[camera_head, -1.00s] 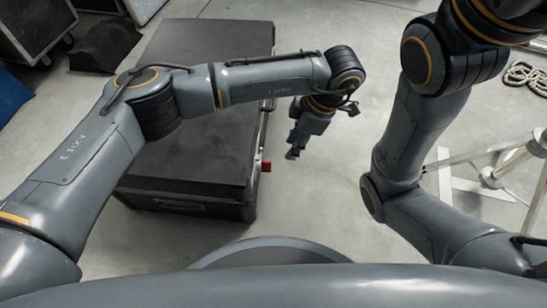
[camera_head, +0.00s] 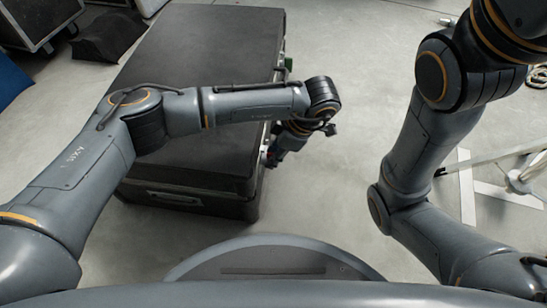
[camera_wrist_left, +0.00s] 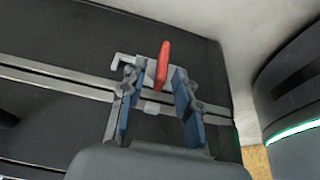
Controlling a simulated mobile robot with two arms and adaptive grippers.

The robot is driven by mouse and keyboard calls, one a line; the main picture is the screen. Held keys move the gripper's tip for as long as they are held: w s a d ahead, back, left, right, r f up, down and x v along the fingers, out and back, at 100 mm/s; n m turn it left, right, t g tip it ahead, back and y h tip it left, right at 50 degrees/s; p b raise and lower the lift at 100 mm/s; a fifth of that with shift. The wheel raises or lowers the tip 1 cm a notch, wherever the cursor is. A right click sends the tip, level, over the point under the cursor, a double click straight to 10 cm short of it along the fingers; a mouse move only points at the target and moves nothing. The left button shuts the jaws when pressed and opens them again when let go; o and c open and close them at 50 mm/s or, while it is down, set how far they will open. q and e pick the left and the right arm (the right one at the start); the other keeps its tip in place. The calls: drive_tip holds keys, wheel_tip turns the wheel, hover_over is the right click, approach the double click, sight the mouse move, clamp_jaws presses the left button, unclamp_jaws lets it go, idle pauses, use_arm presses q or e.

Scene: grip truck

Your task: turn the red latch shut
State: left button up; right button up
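The red latch (camera_wrist_left: 162,64) sits on a pale metal plate on the side of a black case (camera_wrist_left: 70,45). In the left wrist view its red handle stands between the two blue-padded fingers of my left gripper (camera_wrist_left: 157,95), slightly beyond their tips. The fingers are apart, with a gap on each side of the handle; I cannot tell whether either touches it. In the head view my left gripper (camera_head: 270,160) is at the right side of the case (camera_head: 215,65), near its front corner, and mostly hides the latch. My right gripper is out of view.
A green latch (camera_head: 288,64) shows farther along the same side of the case. Bare floor lies right of the case. A stand with pale legs (camera_head: 480,165) is on the right. Dark cases (camera_head: 30,22) stand at the far left.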

use_arm(q)
drive_tip(key=shift+f, duration=0.15)
drive_tip(key=shift+c, duration=0.2)
clamp_jaws()
drive_tip(key=shift+a, duration=0.1)
drive_tip(key=shift+s+t+p, duration=0.15)
drive_tip(key=shift+t+p, duration=0.25)
drive_tip(key=shift+p, duration=0.15)
drive_tip(key=shift+s+a+f+n+t+h, duration=0.1)
drive_tip(key=shift+s+n+t, duration=0.15)
drive_tip(key=shift+t, duration=0.7)
drive_tip(key=shift+s+d+f+n+t+h, duration=0.1)
drive_tip(key=shift+s+n+t, duration=0.1)
drive_tip(key=shift+t, duration=0.8)
drive_tip(key=shift+s+a+f+n+t+h, duration=0.15)
drive_tip(key=shift+n+t, duration=0.1)
drive_tip(key=shift+t, duration=0.7)
drive_tip(key=shift+r, duration=0.1)
